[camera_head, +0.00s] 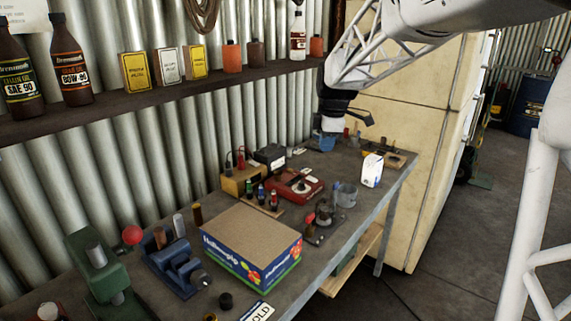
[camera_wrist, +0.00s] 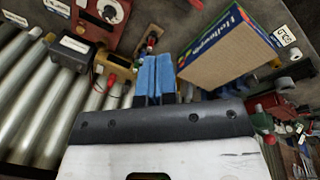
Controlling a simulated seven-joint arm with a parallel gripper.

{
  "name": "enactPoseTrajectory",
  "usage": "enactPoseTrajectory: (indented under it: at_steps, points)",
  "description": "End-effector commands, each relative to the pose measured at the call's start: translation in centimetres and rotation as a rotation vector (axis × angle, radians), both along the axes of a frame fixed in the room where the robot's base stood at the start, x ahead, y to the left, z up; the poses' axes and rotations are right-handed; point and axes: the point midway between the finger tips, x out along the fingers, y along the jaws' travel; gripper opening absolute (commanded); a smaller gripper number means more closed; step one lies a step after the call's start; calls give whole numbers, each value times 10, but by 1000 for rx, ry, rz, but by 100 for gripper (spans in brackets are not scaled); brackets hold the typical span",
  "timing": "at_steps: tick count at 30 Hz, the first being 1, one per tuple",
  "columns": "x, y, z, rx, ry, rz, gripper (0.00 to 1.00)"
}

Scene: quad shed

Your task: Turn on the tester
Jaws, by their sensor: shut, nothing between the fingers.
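A red box with a round dial on its face, which looks like the tester (camera_head: 295,186), lies on the workbench among small items. In the wrist view the tester (camera_wrist: 103,17) is at the upper left, cut by the top edge, with its pale dial showing. My gripper (camera_head: 327,143) is above the far part of the bench, beyond the tester and apart from it. In the wrist view its blue fingers (camera_wrist: 155,75) are together, with nothing between them. I cannot make out the dial's setting.
A yellow box (camera_head: 241,181) with terminals and a black box (camera_head: 270,157) stand beside the tester. A large cardboard box (camera_head: 252,246), a blue vise (camera_head: 172,263) and a metal cup (camera_head: 347,195) are nearer. A shelf (camera_head: 170,92) with bottles runs along the corrugated wall.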

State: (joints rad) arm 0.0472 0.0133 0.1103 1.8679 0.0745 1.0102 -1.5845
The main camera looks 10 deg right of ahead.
Motion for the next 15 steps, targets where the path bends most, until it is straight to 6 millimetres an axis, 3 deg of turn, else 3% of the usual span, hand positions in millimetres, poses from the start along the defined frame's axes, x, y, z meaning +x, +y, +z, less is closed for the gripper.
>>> enactPoseTrajectory:
  at_steps: [15]
  points:
    - [134,-14,-43,-40,-6,482,0]
